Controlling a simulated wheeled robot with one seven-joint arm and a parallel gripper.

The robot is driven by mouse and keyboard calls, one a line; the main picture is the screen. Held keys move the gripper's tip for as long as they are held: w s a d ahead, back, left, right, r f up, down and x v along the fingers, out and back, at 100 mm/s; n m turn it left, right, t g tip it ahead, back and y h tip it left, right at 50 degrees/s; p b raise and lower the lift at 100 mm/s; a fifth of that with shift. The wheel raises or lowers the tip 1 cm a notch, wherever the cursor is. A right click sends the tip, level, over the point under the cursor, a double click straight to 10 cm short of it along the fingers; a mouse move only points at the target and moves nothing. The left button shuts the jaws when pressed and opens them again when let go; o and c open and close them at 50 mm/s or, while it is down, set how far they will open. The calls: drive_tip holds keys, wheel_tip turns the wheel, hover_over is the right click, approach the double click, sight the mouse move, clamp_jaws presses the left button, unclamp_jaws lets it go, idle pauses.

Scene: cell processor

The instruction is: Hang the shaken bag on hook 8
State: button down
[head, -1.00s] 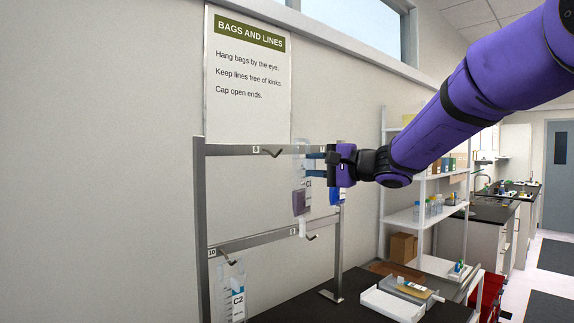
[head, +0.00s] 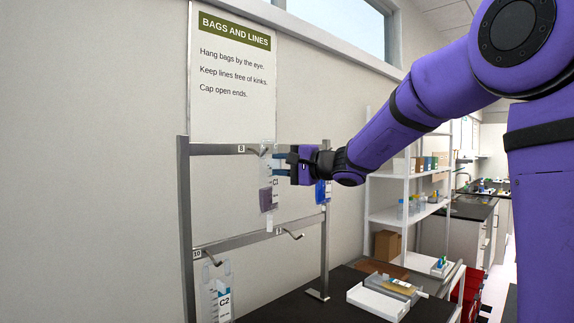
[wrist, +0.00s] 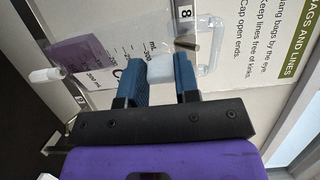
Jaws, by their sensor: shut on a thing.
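A clear bag marked C1 (head: 266,196) with purple fluid hangs upright from my gripper (head: 279,165) in the head view. In the wrist view the purple part of the bag (wrist: 80,55) lies at left, and my gripper (wrist: 161,78) is shut on a pale block near its top. Hook 8 (head: 262,151) is on the upper rail, close beside the bag's top. In the wrist view the metal tip of the hook (wrist: 188,45) appears near the clear eye (wrist: 208,60) of the bag. I cannot tell whether it passes through the eye.
The metal rack (head: 186,230) has a lower rail with hook 10 (head: 212,257), where bag C2 (head: 217,300) hangs, and another hook (head: 291,234). White trays (head: 377,302) lie on the dark bench (head: 290,305).

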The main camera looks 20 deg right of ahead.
sight(274, 175)
drive_tip(key=shift+w+a+f, duration=0.1)
drive_tip(key=shift+w+a, duration=0.2)
drive_tip(key=shift+w, duration=0.35)
drive_tip(key=shift+w+a+f, duration=0.2)
drive_tip(key=shift+w+f, duration=0.25)
drive_tip(key=shift+f, duration=0.1)
drive_tip(key=shift+w+a+f, duration=0.15)
drive_tip(key=shift+w+f, duration=0.3)
drive_tip(key=shift+f, duration=0.35)
drive_tip(key=shift+c, duration=1.4)
unclamp_jaws()
drive_tip(key=v, duration=0.7)
